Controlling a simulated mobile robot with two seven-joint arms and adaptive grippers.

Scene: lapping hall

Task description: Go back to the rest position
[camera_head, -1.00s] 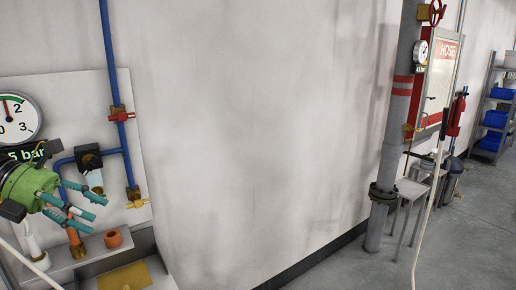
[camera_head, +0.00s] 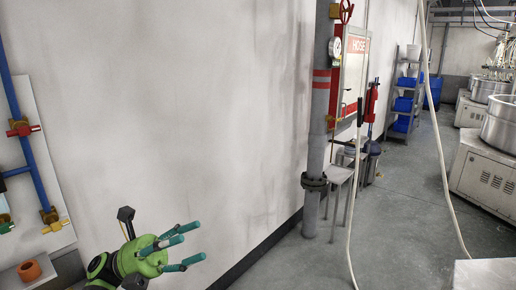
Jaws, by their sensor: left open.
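My left gripper (camera_head: 184,247) is green with teal fingers and shows at the bottom, left of the middle, in the head view. Its fingers are spread and point to the right, with nothing between them. It is in front of the bare white wall, apart from the pipe panel (camera_head: 45,165) at the left edge. My right gripper is out of view.
A blue pipe (camera_head: 24,120) with red and yellow valve handles runs up the panel. An orange cup-like part (camera_head: 29,271) sits below it. A grey standpipe (camera_head: 318,130), a small table (camera_head: 341,174) and a pale hanging hose (camera_head: 440,150) stand ahead. Machines (camera_head: 485,170) line the right.

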